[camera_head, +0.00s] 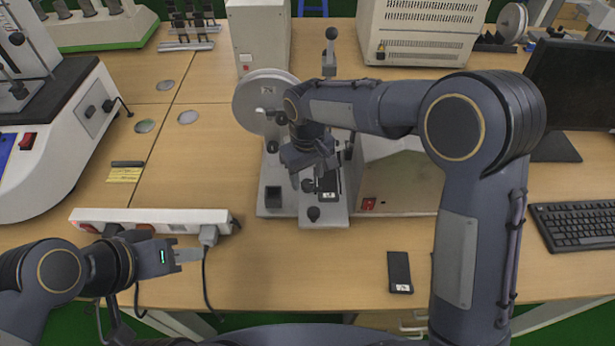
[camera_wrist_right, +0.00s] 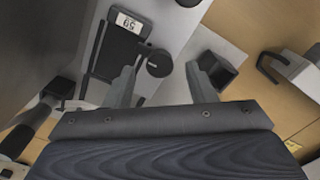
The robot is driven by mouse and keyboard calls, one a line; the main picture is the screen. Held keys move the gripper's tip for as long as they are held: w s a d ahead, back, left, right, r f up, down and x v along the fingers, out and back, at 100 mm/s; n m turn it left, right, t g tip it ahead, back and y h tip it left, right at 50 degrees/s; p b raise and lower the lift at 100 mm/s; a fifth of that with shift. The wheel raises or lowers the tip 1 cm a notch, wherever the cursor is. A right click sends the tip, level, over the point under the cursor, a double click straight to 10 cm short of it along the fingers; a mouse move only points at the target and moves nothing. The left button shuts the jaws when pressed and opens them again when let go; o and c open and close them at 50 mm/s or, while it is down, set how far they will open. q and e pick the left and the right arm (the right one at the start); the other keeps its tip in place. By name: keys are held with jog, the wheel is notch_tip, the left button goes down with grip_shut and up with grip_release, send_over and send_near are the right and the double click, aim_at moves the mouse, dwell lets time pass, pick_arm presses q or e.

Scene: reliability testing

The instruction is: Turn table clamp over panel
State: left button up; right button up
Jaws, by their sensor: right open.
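The test machine (camera_head: 275,205) stands mid-table, with a large grey disc (camera_head: 252,100) behind its base. A dark, labelled panel (camera_head: 328,188) lies on its base; it also shows in the right wrist view (camera_wrist_right: 118,45). My left gripper (camera_head: 190,256) is low at the left, near the table's front edge.
A second dark panel (camera_head: 400,272) lies on the table at front right. A power strip (camera_head: 150,217) with a plug and black cable lies near my left gripper. A keyboard (camera_head: 575,225) and monitor (camera_head: 570,85) stand at right. White machines crowd the left and back.

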aim_at(307, 183)
notch_tip(307, 183, up, 6)
jog(key=shift+r, duration=0.1)
pick_arm(q)
jog(key=shift+r, duration=0.1)
dwell(0.5)
